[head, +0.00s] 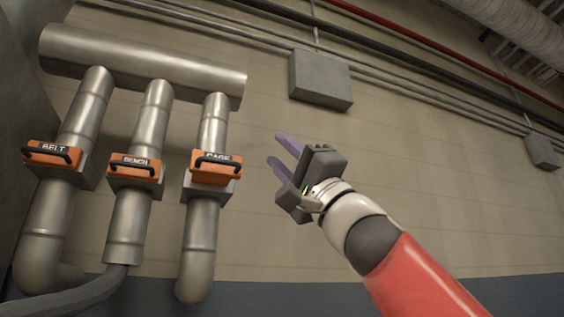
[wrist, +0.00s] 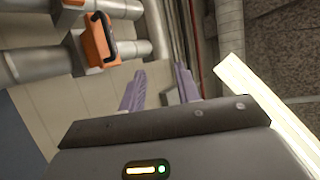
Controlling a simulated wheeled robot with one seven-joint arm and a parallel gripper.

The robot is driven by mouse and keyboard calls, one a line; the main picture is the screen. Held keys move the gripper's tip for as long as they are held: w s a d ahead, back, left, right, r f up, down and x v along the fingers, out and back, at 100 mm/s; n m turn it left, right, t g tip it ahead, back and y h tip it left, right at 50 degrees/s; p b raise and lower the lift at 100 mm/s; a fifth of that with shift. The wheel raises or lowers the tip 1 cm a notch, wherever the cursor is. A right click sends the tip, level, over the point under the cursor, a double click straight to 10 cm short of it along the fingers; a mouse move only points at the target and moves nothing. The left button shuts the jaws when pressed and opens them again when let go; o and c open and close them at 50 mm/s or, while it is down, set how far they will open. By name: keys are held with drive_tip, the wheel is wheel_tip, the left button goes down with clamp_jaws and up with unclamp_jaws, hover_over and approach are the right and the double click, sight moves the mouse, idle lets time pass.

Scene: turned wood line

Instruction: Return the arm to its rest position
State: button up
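My gripper (head: 278,155) is in the middle of the head view, raised in front of the beige wall and to the right of the pipes. Its two purple fingers are apart, with nothing between them. In the wrist view the fingers (wrist: 158,88) also stand apart and empty. My red and white arm reaches up from the lower right of the head view. The orange handled gate marked CAGE (head: 215,167) is the nearest to my gripper, left of it and not touching. An orange gate (wrist: 97,40) also shows at the upper left of the wrist view.
Two more orange gates, BELT (head: 52,154) and BENCH (head: 135,170), sit on vertical pipes under a horizontal duct (head: 145,60). A grey wall box (head: 320,80) hangs above my gripper. A bright lamp strip (wrist: 265,95) shows right in the wrist view. Space right of the pipes looks open.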

idle(0.6)
wheel_tip(320, 180, down, 28)
drive_tip(key=w+h+p, duration=0.3)
drive_tip(key=h, duration=1)
drive_tip(key=s+d+f+g+h, duration=0.2)
drive_tip(key=s+d+f+h, duration=0.2)
drive_tip(key=f, duration=0.8)
drive_tip(key=s+d+f+g+h+p, duration=0.1)
drive_tip(key=s+d+f+g+h, duration=0.1)
drive_tip(key=s+d+f+h, duration=0.2)
drive_tip(key=s+d+f+g+h+p, duration=0.1)
drive_tip(key=s+d+f+g+h, duration=0.2)
drive_tip(key=s+d+f, duration=0.5)
wheel_tip(320, 180, down, 12)
drive_tip(key=d+h, duration=0.1)
drive_tip(key=d, duration=0.2)
drive_tip(key=shift+s+f+m, duration=0.2)
drive_tip(key=shift+s+m, duration=0.1)
drive_tip(key=shift+a, duration=0.2)
